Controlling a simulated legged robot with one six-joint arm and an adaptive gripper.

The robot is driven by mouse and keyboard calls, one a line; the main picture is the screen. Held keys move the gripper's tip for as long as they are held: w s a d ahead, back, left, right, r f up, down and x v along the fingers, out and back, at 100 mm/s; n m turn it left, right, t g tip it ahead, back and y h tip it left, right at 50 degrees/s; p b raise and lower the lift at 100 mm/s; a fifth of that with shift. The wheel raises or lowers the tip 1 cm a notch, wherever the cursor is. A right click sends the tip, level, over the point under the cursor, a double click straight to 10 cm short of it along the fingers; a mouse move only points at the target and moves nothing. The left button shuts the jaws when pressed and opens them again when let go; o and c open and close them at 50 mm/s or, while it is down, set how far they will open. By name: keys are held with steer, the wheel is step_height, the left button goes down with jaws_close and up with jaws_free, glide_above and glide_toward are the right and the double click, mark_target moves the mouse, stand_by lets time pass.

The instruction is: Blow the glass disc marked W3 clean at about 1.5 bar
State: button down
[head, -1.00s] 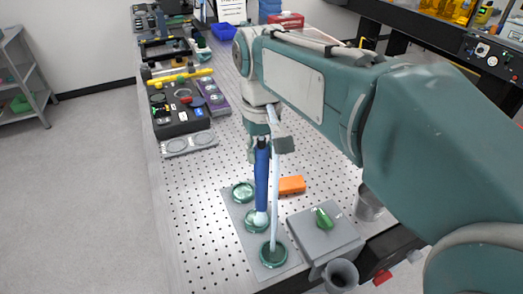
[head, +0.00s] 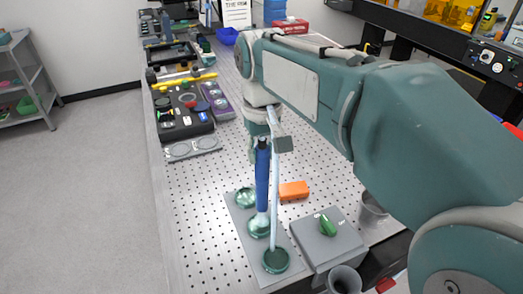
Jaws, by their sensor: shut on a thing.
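My gripper (head: 269,134) points down over the front of the perforated table, shut on a slim blue tool (head: 262,180). The tool hangs nearly upright, its pale lower end over or near the middle glass disc (head: 259,228); I cannot tell whether they touch. A pale rod or hose (head: 275,185) runs down beside it towards the front disc (head: 276,261). A third disc (head: 245,197) lies behind. All three are greenish and sit in a row on a grey plate (head: 239,215). No W3 mark is legible. A grey box (head: 312,243) with a green knob (head: 328,225) stands to the right; its pressure setting is unreadable.
An orange block (head: 294,190) lies right of the discs. Metal cups (head: 344,279) are near the box. A dark tray (head: 184,122), a purple case (head: 217,102) and a plate with two rings (head: 192,147) lie farther back. Bare table (head: 195,210) is left of the discs.

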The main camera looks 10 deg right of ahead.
steer(key=shift+s+a, duration=0.2)
steer(key=shift+a, duration=0.4)
steer(key=shift+s+a, duration=0.15)
steer(key=shift+a, duration=0.45)
steer(key=shift+s+d, duration=0.2)
steer(key=shift+s, duration=0.4)
steer(key=shift+s+d, duration=0.2)
steer(key=shift+s, duration=0.35)
stand_by(0.6)
steer(key=shift+w+d, duration=0.4)
steer(key=shift+w, duration=0.35)
stand_by(0.6)
stand_by(0.6)
step_height(320, 180, up, 7)
stand_by(0.7)
steer(key=shift+s, duration=0.1)
stand_by(0.8)
